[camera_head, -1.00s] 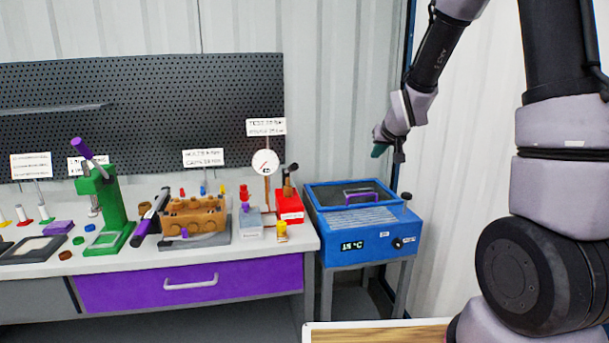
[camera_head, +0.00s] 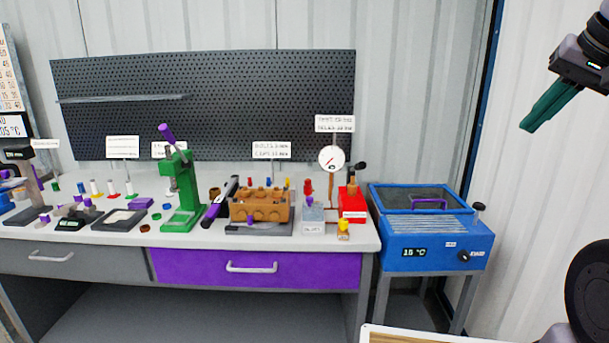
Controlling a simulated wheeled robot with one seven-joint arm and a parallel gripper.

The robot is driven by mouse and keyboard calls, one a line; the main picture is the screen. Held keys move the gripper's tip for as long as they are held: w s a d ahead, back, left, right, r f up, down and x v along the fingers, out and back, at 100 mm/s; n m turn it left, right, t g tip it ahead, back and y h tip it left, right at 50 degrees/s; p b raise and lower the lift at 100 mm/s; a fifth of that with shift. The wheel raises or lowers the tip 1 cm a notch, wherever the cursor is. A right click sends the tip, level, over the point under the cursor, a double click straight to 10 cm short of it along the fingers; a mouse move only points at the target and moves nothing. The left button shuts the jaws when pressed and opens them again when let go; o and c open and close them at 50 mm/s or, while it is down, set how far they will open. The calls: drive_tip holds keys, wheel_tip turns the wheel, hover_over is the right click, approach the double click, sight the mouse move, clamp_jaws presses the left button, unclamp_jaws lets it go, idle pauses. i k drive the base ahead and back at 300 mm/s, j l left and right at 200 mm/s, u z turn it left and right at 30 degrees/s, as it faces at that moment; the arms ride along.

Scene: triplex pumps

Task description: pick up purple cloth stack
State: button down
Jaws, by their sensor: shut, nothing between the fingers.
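A small flat purple block that looks like the purple cloth stack (camera_head: 140,203) lies on the white bench top, left of the green press. It is small in the picture, so its layers cannot be made out. My gripper (camera_head: 527,125) is at the upper right, with dark green fingers pointing down and left. The fingers are shut and hold nothing. My gripper is far to the right of the purple stack, in front of the white wall and apart from the bench.
The green press (camera_head: 182,195) stands just right of the stack, and a dark framed tray (camera_head: 120,219) lies in front of it. A brown pump block (camera_head: 262,206), a red box (camera_head: 352,204) and a blue bath (camera_head: 435,240) stand further right. A wooden-topped surface (camera_head: 400,337) is at the bottom edge.

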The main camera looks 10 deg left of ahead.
sight(137, 203)
drive_tip(key=u, duration=1.8)
drive_tip(key=i+j+z, duration=0.1)
drive_tip(key=i+j, duration=0.2)
drive_tip(key=i+j+z, duration=0.1)
drive_tip(key=i+j, duration=0.25)
drive_tip(key=i+j+z, duration=0.15)
drive_tip(key=i+j, duration=0.2)
drive_tip(key=i+j+z, duration=0.1)
drive_tip(key=i+j, duration=0.25)
drive_tip(key=i+j+z, duration=0.1)
drive_tip(key=i+j, duration=0.2)
drive_tip(key=j, duration=0.2)
drive_tip(key=i+j+z, duration=0.1)
drive_tip(key=i+j, duration=0.15)
drive_tip(key=j, duration=0.2)
drive_tip(key=i+j+z, duration=0.15)
drive_tip(key=i+j, duration=0.15)
drive_tip(key=j, duration=0.15)
drive_tip(key=i+j+z, duration=0.1)
drive_tip(key=j, duration=0.4)
drive_tip(key=i, duration=0.1)
